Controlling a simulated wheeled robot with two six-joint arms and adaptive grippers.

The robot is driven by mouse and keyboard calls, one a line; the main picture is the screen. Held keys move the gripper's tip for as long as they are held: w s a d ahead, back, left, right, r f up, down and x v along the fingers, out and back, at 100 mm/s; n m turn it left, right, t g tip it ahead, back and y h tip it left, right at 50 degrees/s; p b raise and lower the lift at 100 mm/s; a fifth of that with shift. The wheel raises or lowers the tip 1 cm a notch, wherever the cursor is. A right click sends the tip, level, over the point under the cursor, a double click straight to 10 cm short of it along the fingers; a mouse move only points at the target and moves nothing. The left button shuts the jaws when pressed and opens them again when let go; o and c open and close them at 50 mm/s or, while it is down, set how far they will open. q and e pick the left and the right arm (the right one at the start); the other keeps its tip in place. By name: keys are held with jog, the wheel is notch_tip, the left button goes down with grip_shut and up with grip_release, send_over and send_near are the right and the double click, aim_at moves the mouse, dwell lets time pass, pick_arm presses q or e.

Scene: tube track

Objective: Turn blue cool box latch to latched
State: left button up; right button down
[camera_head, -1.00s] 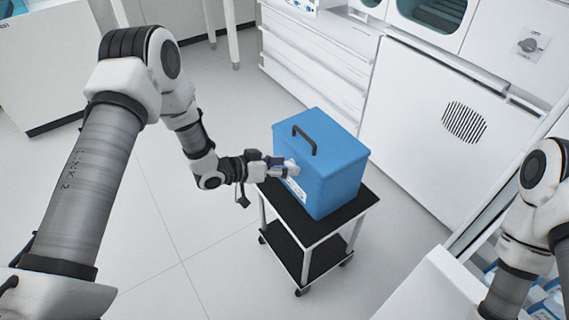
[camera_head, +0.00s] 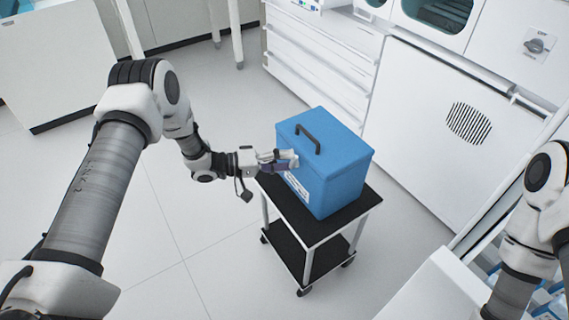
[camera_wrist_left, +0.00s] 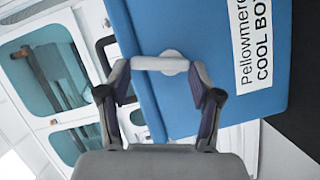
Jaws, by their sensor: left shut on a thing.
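The blue cool box (camera_head: 338,180) stands upright on a black-topped trolley, its lid down and a black handle (camera_head: 307,138) on top. Its front faces my left gripper and bears a white label, which reads "COOL BO" in the left wrist view (camera_wrist_left: 251,45). The latch (camera_wrist_left: 160,63) is a pale bar with a round hub on the box front, lying across between my fingers. My left gripper (camera_head: 290,161) is at the box front, shut on the latch; its fingers also show in the left wrist view (camera_wrist_left: 165,82). My right gripper is out of view.
The trolley (camera_head: 315,228) has a black top and a lower shelf on castors. White cabinets (camera_head: 325,60) and a white panel with a round vent (camera_head: 468,123) stand behind and to the right. Open floor (camera_head: 190,215) lies left of the trolley.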

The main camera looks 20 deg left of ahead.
pick_arm(q)
jog(key=shift+w+a+f+n+t+h+b, duration=0.15)
jog(key=shift+n+h+b, duration=0.2)
jog(key=shift+n, duration=0.4)
jog(key=shift+w+a+f+n+t+h+b, duration=0.15)
jog(key=shift+n+h+b, duration=0.2)
jog(key=shift+n, duration=0.4)
jog(key=shift+s+d+r, duration=0.1)
jog(key=o, duration=1.1)
jog(key=shift+o, duration=0.2)
jog(key=v, duration=1.2)
